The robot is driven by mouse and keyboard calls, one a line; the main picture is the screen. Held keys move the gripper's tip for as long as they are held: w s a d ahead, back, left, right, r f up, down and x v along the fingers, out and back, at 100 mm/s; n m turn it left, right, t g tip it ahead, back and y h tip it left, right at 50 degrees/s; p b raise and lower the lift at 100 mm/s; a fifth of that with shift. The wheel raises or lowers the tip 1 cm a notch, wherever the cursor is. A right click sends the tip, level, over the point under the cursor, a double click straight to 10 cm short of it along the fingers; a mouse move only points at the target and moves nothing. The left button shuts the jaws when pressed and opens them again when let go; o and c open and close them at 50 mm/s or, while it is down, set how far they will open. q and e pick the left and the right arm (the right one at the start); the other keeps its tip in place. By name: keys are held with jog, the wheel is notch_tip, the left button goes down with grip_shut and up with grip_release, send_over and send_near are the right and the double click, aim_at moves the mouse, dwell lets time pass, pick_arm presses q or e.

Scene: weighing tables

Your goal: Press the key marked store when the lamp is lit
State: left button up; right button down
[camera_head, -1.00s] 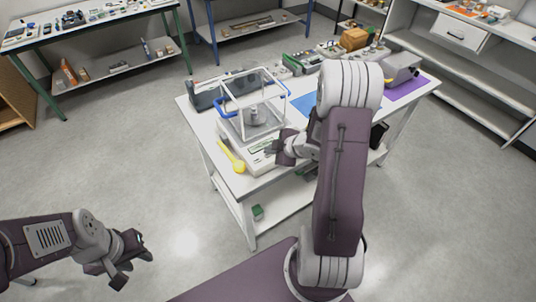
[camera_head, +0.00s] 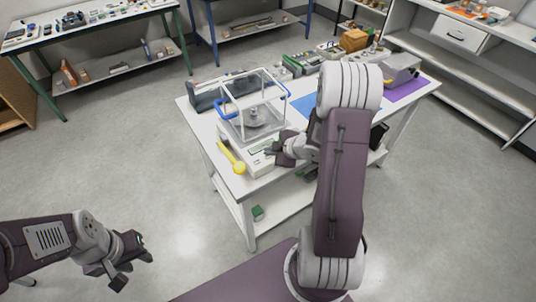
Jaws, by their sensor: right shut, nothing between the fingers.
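The balance (camera_head: 258,160) stands near the front left of the white table. A glass draft shield (camera_head: 262,95) with blue corners rises over it, with a grey metal weight (camera_head: 254,117) inside. My right gripper (camera_head: 272,153) is shut and empty at the right end of the balance's front panel, partly covering it. Whether it touches a key I cannot tell. The store key and the lamp are too small or hidden to make out.
A yellow spoon-like tool (camera_head: 232,160) lies along the balance's left side. A dark grey case (camera_head: 205,97) is behind it. Blue (camera_head: 305,104) and purple (camera_head: 405,89) mats lie to the right. My right arm hides part of the table.

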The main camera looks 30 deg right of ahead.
aim_at(270, 158)
jog(key=shift+r+p, duration=0.3)
jog(key=shift+r, duration=0.25)
jog(key=shift+r, duration=0.1)
notch_tip(270, 158, up, 5)
jog(key=p, duration=0.5)
dwell(0.4)
